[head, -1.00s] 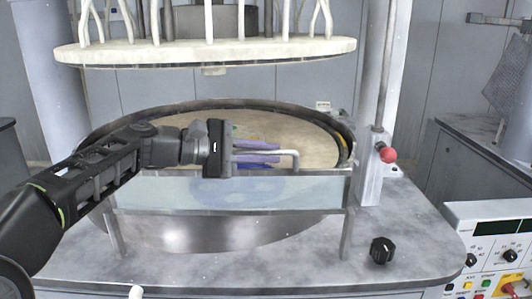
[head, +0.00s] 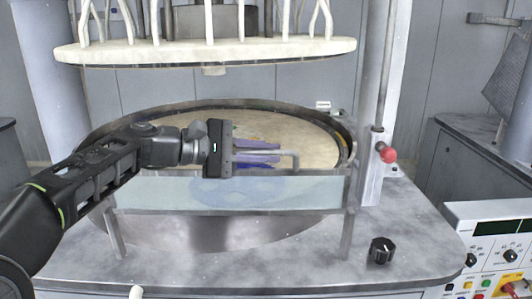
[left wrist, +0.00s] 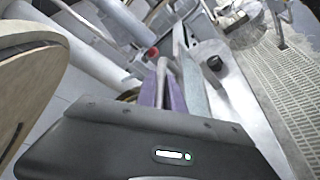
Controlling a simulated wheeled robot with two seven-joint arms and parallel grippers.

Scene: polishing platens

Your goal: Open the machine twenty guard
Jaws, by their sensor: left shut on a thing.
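The guard (head: 150,194) is a clear, pale panel standing upright on posts along the front of the round platen (head: 310,130). A bent grey handle rod (head: 296,162) runs along its top edge. My left gripper (head: 277,153) comes in from the left with its purple fingers at this rod, shut on the handle. The fingers hide part of the rod. In the left wrist view, the gripper's purple fingers (left wrist: 171,92) reach away beside the pale rod and panel. My right gripper is not in view.
A cream upper plate (head: 210,52) with several rods hangs above the platen. A post with a red knob (head: 388,155) stands at the right. A black dial (head: 382,250) sits on the front deck. A control panel (head: 495,255) is at the lower right.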

